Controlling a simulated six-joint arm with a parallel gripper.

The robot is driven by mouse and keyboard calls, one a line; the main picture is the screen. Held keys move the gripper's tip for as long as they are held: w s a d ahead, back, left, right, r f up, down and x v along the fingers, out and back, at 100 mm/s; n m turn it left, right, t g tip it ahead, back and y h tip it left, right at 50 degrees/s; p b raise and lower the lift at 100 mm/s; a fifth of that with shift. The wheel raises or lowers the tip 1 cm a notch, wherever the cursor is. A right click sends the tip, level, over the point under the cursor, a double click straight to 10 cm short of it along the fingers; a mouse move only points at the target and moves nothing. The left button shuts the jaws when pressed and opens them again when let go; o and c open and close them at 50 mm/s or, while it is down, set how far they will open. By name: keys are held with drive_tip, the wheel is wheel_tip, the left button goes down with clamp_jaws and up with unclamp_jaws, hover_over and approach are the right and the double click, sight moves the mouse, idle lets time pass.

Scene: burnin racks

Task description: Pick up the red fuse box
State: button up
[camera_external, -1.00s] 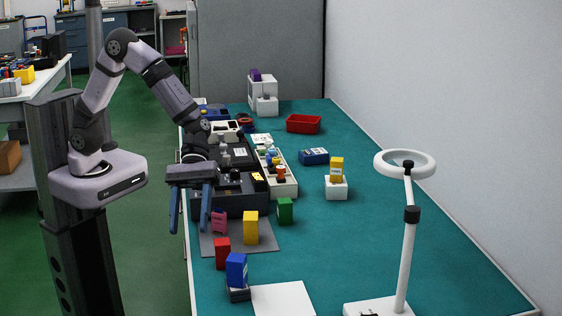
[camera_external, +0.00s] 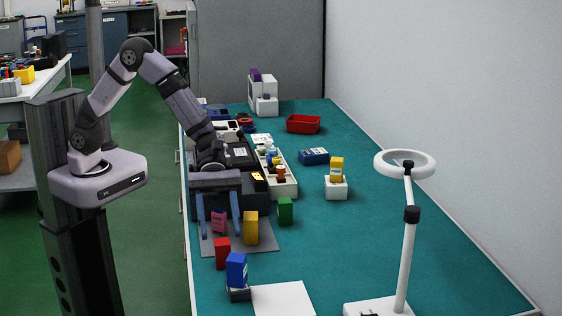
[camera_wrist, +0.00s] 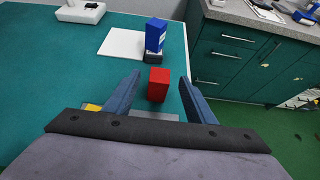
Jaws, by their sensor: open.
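The red fuse box (camera_external: 222,253) stands upright on the green bench top near the front edge of the grey mat. In the wrist view the red fuse box (camera_wrist: 158,84) shows ahead of and between the two fingers. My gripper (camera_external: 219,238) is open and empty, its blue fingers pointing down over the mat behind the red box. In the wrist view my gripper (camera_wrist: 161,82) has its fingers spread wide, and nothing is between the pads.
A yellow box (camera_external: 251,228) and a pink piece (camera_external: 218,222) stand on the grey mat (camera_external: 262,245) close to my fingers. A blue box (camera_external: 236,269) stands in a dark holder just in front of the red one. A green box (camera_external: 285,211) is to the right.

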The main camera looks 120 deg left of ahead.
sight(222, 240)
drive_tip(key=shift+p+x, duration=0.65)
drive_tip(key=shift+x, duration=1.7)
drive_tip(key=c, duration=1.1)
